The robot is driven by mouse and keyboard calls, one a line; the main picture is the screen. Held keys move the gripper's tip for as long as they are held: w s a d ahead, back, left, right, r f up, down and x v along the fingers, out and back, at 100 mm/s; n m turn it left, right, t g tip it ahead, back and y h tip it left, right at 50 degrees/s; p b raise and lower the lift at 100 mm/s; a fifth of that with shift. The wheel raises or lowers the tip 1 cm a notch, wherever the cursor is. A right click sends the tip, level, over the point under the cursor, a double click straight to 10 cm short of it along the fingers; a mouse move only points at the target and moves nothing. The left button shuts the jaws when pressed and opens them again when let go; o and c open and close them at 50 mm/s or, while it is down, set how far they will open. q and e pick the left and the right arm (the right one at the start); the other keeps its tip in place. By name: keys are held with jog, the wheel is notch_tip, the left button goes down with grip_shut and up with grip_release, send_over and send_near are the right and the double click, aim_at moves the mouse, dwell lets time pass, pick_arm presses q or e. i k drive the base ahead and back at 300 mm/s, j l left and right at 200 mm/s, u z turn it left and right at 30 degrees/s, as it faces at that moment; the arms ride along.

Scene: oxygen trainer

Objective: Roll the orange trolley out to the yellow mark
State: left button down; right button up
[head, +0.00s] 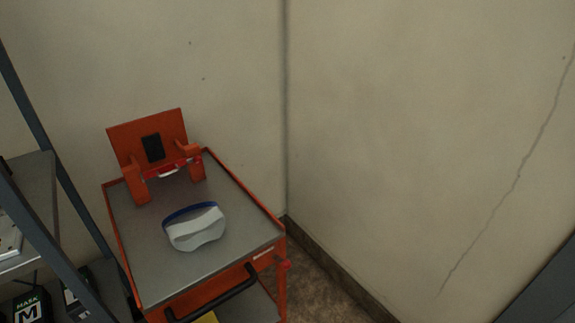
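The orange trolley (240,190) stands in the corner against the walls, with a grey top. A black push handle (215,297) runs along its near side. An orange upright bracket (120,134) with a black pad stands at the back of its top. A white and blue mask-like object (196,232) lies on the top. The yellow mark is not clearly in view. Neither of my grippers shows.
A dark metal shelf rack (44,160) stands close on the trolley's left, with boxes on it, one labelled MASK (28,308). A cracked wall (420,130) is on the right. Some bare brown floor (320,285) shows right of the trolley. A yellow item (207,318) shows under the handle.

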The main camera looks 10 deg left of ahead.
aim_at(168, 284)
jog(key=k+j+u, duration=0.1)
jog(key=u, duration=0.25)
jog(key=k+j+u, duration=0.1)
jog(key=u, duration=0.25)
